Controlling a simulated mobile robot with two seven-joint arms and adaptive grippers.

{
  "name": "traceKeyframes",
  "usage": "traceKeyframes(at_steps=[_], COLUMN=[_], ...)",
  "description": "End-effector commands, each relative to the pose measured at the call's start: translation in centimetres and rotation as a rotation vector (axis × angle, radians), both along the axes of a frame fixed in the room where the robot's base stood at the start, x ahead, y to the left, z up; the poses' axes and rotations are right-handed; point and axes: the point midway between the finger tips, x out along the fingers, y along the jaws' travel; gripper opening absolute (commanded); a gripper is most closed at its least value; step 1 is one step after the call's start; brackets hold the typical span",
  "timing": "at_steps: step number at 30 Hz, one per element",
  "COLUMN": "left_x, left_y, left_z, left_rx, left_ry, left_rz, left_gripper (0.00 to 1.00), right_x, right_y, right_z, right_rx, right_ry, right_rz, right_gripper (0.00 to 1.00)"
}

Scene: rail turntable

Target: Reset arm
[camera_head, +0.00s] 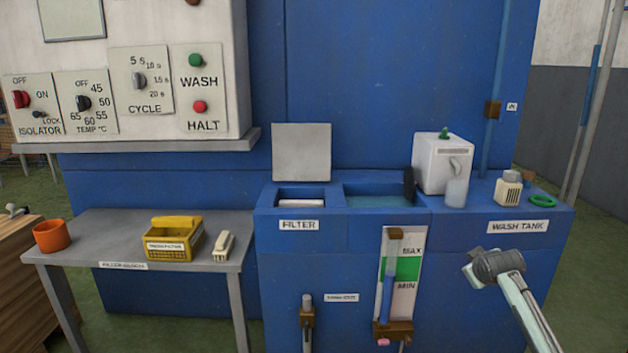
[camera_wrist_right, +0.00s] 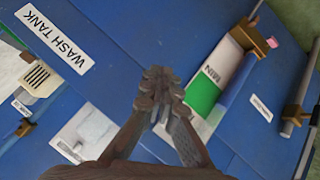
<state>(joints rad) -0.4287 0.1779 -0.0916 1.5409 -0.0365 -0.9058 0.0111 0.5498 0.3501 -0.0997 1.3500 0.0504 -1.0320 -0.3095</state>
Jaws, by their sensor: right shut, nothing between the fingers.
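My right arm comes in from the lower right of the head view. Its gripper (camera_head: 470,275) hangs in front of the blue wash tank (camera_head: 485,300), to the right of the level gauge (camera_head: 407,270). In the right wrist view the two fingers of the gripper (camera_wrist_right: 158,85) meet at their tips, shut with nothing between them. The blue tank front, the gauge with its green band (camera_wrist_right: 203,92) and the WASH TANK label (camera_wrist_right: 52,38) show beyond the fingers. My left gripper is in neither view.
A white jug (camera_head: 441,165), a small bottle (camera_head: 508,188) and a green ring (camera_head: 542,201) stand on the tank top. A grey bench (camera_head: 110,240) at left holds an orange cup (camera_head: 51,236) and a yellow basket (camera_head: 174,244). A control panel (camera_head: 140,60) hangs above.

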Motion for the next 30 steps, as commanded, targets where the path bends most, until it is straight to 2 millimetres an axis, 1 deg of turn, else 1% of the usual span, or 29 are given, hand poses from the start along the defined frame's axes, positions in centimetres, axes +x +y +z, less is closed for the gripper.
traceKeyframes(at_steps=[1, 4, 5, 6, 8, 9, 11, 12, 14, 15, 17, 18, 20, 21, 23, 24, 26, 27, 29, 30], left_x=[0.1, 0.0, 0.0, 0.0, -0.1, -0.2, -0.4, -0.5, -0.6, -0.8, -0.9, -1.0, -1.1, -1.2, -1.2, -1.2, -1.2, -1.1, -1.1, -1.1], left_y=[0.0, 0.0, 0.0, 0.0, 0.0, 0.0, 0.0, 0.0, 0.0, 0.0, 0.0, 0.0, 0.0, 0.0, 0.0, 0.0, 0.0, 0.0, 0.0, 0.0], left_z=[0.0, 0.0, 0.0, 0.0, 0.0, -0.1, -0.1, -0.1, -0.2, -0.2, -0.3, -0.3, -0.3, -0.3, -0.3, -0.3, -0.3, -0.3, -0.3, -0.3], left_rx=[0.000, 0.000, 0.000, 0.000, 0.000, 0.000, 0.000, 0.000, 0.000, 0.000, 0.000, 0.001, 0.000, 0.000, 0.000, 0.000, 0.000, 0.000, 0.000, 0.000], left_ry=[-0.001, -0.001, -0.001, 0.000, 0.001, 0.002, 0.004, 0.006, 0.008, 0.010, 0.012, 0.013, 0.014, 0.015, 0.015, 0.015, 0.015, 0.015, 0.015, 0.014], left_rz=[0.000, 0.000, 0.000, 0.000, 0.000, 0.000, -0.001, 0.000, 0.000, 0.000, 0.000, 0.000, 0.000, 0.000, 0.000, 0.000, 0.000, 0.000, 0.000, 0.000], left_gripper=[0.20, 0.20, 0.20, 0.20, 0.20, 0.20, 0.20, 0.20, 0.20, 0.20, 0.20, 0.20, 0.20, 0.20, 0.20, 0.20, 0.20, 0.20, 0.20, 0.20], right_x=[0.6, 1.7, 1.4, 0.3, -1.0, -1.9, -3.5, -4.7, -6.7, -8.2, -10.6, -12.3, -14.9, -16.7, -19.5, -21.5, -24.5, -26.6, -29.8, -32.0], right_y=[-0.4, -0.9, -0.8, -0.3, 0.3, 0.7, 1.3, 1.7, 2.4, 2.9, 3.6, 4.1, 4.8, 5.3, 6.0, 6.4, 7.1, 7.6, 8.3, 8.7], right_z=[0.9, 2.8, 1.9, -0.4, -2.9, -4.6, -7.2, -9.0, -11.9, -13.7, -16.6, -18.5, -21.1, -22.8, -25.2, -26.7, -28.8, -30.2, -32.1, -33.3], right_rx=[0.044, 0.143, 0.162, 0.161, 0.164, 0.166, 0.171, 0.174, 0.179, 0.182, 0.189, 0.192, 0.199, 0.203, 0.211, 0.215, 0.222, 0.227, 0.235, 0.239], right_ry=[-0.067, -0.203, -0.207, -0.170, -0.135, -0.112, -0.075, -0.048, -0.006, 0.023, 0.068, 0.098, 0.143, 0.172, 0.218, 0.247, 0.292, 0.322, 0.367, 0.397], right_rz=[-0.057, -0.156, -0.168, -0.162, -0.158, -0.157, -0.155, -0.153, -0.151, -0.151, -0.149, -0.149, -0.148, -0.149, -0.149, -0.150, -0.151, -0.153, -0.156, -0.158], right_gripper=[0.00, 0.00, 0.00, 0.00, 0.00, 0.00, 0.00, 0.00, 0.00, 0.00, 0.00, 0.00, 0.00, 0.00, 0.00, 0.00, 0.00, 0.00, 0.00, 0.00])
